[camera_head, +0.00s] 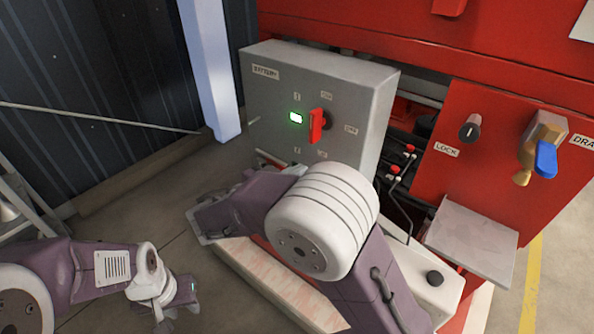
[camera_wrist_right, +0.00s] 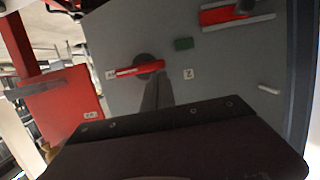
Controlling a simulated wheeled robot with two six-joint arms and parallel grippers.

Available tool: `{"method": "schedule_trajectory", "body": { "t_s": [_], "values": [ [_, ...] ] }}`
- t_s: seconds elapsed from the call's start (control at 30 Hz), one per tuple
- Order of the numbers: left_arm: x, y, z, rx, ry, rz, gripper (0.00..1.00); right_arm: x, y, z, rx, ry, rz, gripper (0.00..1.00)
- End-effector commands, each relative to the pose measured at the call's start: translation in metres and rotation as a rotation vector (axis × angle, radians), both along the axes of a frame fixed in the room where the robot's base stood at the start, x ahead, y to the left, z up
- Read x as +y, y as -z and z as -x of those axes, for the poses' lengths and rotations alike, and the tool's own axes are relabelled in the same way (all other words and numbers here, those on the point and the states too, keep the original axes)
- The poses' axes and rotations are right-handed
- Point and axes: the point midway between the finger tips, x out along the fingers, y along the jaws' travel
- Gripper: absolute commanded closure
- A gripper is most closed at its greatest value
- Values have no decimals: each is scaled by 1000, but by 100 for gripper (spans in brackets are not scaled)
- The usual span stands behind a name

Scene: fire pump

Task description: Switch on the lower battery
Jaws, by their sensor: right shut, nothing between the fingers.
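The grey battery box (camera_head: 275,95) carries a "BATTERY" label, a red rotary knob (camera_head: 317,125) standing upright and a brightly lit green lamp (camera_head: 296,118). My right forearm and its white joint cover what lies below. The right wrist view shows a grey panel (camera_wrist_right: 220,80) with a red handle (camera_wrist_right: 140,71) on a dark round base and a dark green lamp (camera_wrist_right: 183,44) that looks unlit. My right gripper (camera_wrist_right: 153,80) is shut and empty, its tips close to this handle; contact cannot be told. My left gripper (camera_head: 180,298) is low on the left, away from the box; its fingers are unclear.
A red panel (camera_head: 470,190) with a LOCK knob (camera_head: 470,128) and a blue-handled valve (camera_head: 545,158) stands to the right. Small red-tipped levers (camera_head: 395,170) sit between it and the box. A pale post (camera_head: 208,70) stands left of the box. Floor on the left is open.

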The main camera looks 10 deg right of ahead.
Motion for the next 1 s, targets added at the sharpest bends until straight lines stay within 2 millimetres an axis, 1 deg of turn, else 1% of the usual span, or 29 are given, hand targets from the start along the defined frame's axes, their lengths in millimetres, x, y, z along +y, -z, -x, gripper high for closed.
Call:
{"method": "schedule_trajectory", "body": {
  "t_s": [0.67,0.87,1.0],
  "values": [
    [0,1,0,0,0,0,65,2,4,-3,107,2,82,100],
    [0,1,0,0,0,0,65,3,7,-5,189,2,147,100],
    [0,-1,0,0,0,0,65,5,11,-7,283,1,220,100]
  ]
}}
